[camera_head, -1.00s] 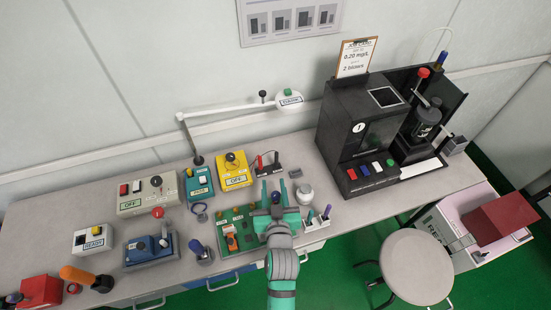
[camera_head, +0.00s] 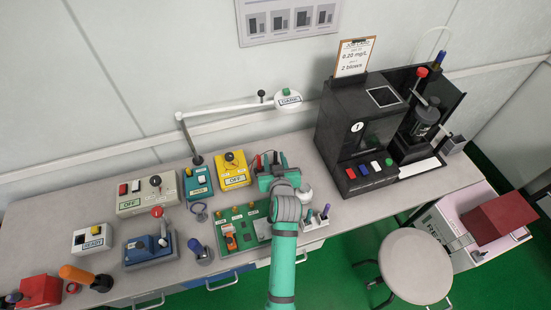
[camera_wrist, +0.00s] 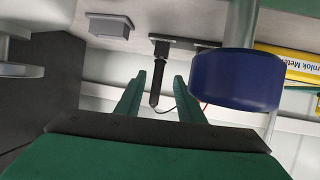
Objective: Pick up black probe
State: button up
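The black probe (camera_wrist: 158,82) is a slim dark stick with a rounded tip in the wrist view. Its far end sits in a dark holder (camera_wrist: 172,46). My gripper (camera_wrist: 155,85) is open, one green finger on each side of the probe, with gaps showing. In the head view my gripper (camera_head: 272,170) is over the probe holder at the table's back and hides most of it. A red lead shows beside the probe in the wrist view.
A blue-capped cylinder (camera_wrist: 235,80) stands close beside the right finger in the wrist view. The yellow meter (camera_head: 234,170) is left of my gripper, and the large black machine (camera_head: 360,135) is to the right. A green tray (camera_head: 232,248) lies in front.

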jog(key=x, duration=0.5)
jog(key=shift+d, duration=0.2)
grip_shut()
